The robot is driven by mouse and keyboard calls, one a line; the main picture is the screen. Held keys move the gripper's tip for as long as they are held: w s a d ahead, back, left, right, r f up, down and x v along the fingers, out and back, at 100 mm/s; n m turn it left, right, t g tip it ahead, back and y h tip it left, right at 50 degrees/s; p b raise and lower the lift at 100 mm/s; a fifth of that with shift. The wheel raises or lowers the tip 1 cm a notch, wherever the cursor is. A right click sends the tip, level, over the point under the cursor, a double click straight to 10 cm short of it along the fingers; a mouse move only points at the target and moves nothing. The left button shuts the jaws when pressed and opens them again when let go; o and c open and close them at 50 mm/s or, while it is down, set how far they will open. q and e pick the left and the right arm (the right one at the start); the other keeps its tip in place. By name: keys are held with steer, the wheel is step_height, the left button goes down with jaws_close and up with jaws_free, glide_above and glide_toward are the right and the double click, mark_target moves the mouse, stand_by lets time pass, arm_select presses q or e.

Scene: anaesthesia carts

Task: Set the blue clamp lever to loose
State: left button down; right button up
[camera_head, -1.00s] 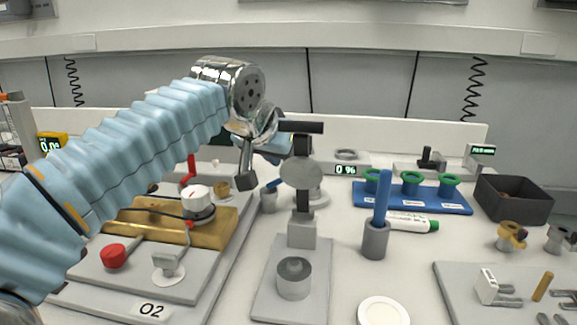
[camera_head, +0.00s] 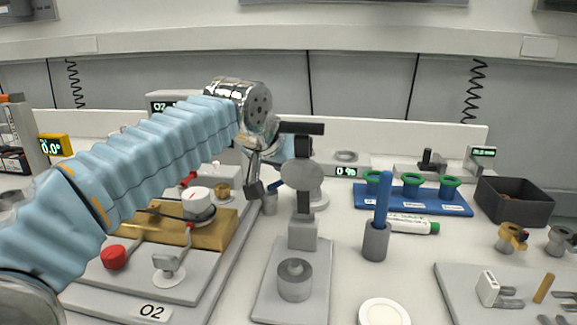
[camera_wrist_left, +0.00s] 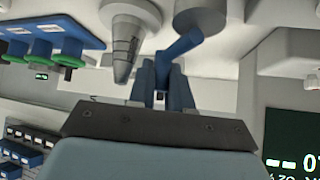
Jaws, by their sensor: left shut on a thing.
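The blue clamp lever (camera_head: 276,185) sticks up at a slant from a small grey cylinder (camera_head: 269,202), behind the grey stand in the head view. In the left wrist view the blue lever (camera_wrist_left: 181,42) runs from a grey round body (camera_wrist_left: 201,15) down between my finger pads. My left gripper (camera_head: 256,188) is at the lever, its dark fingertip just left of it in the head view. It also shows in the left wrist view (camera_wrist_left: 162,78), shut on the lever's end. My right gripper is out of view.
A grey stand (camera_head: 303,232) with a black crossbar rises right beside my left gripper. The O2 panel (camera_head: 150,312) with red and white knobs lies under my left arm. A blue rod (camera_head: 382,198) in a grey cup, a blue rack (camera_head: 413,203) and a dark bin (camera_head: 514,202) are to the right.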

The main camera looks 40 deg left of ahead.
arm_select(q)
steer(key=shift+d+m+h, duration=0.25)
steer(key=shift+m+h, duration=0.05)
steer(key=shift+m, duration=0.1)
steer(key=c, duration=1.4)
jaws_free()
steer(key=shift+o, duration=0.2)
steer(key=p+v, duration=0.1)
steer(key=v, duration=1.3)
steer(key=shift+f, duration=0.1)
